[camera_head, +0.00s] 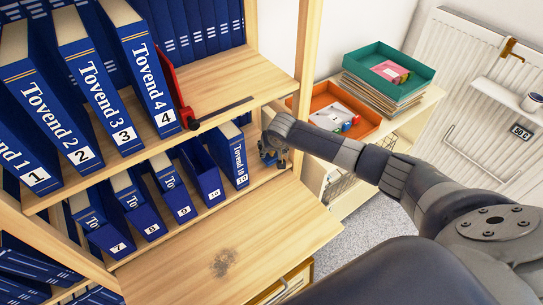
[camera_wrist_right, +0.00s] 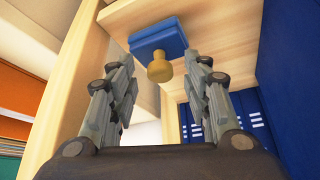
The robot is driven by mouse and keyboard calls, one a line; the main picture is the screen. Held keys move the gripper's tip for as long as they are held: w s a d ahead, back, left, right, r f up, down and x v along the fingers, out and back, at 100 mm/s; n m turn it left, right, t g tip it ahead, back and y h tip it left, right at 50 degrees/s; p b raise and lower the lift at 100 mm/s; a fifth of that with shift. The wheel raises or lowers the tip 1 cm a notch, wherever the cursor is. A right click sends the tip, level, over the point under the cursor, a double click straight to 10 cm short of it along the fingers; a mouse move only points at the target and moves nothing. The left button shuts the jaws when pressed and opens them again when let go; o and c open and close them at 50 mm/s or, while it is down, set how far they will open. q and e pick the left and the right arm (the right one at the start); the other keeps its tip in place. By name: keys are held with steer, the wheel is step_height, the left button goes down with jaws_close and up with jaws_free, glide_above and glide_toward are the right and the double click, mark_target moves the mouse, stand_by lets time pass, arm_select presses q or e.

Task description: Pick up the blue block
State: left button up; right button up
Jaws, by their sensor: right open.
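The blue block (camera_wrist_right: 157,38) is a flat blue piece with a brass-coloured knob (camera_wrist_right: 159,69) on the side facing my right wrist camera. It rests against a pale wooden shelf surface. My right gripper (camera_wrist_right: 160,78) is open, with one finger on each side of the knob. The blue body lies just past the fingertips, and I see no clear contact. In the head view my right gripper (camera_head: 273,156) is at the right end of the lower shelf, beside the binder marked 10; it hides most of the block there. My left gripper is not in view.
Blue Tovend binders (camera_head: 123,90) fill the wooden bookcase (camera_head: 215,85). A red bookend (camera_head: 172,90) stands on the upper shelf. A wooden upright (camera_head: 306,60) is close to my right gripper. Teal (camera_head: 385,62) and orange (camera_head: 335,100) trays stand behind.

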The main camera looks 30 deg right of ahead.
mark_target(272, 159)
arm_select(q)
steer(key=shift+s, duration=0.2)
arm_select(e)
steer(key=shift+f, duration=0.1)
steer(key=shift+c, duration=0.8)
jaws_close()
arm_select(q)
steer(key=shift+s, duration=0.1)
arm_select(e)
steer(key=shift+w, duration=0.1)
steer(key=shift+r, duration=0.65)
steer(key=shift+w+b+v, duration=0.2)
steer(key=shift+b+v, duration=0.45)
steer(key=shift+v, duration=0.45)
arm_select(q)
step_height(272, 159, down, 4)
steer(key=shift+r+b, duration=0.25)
steer(key=shift+b, duration=0.9)
arm_select(e)
steer(key=s+a+r, duration=0.2)
steer(key=s+a, duration=0.6)
steer(key=s, duration=0.4)
steer(key=shift+s+a, duration=0.3)
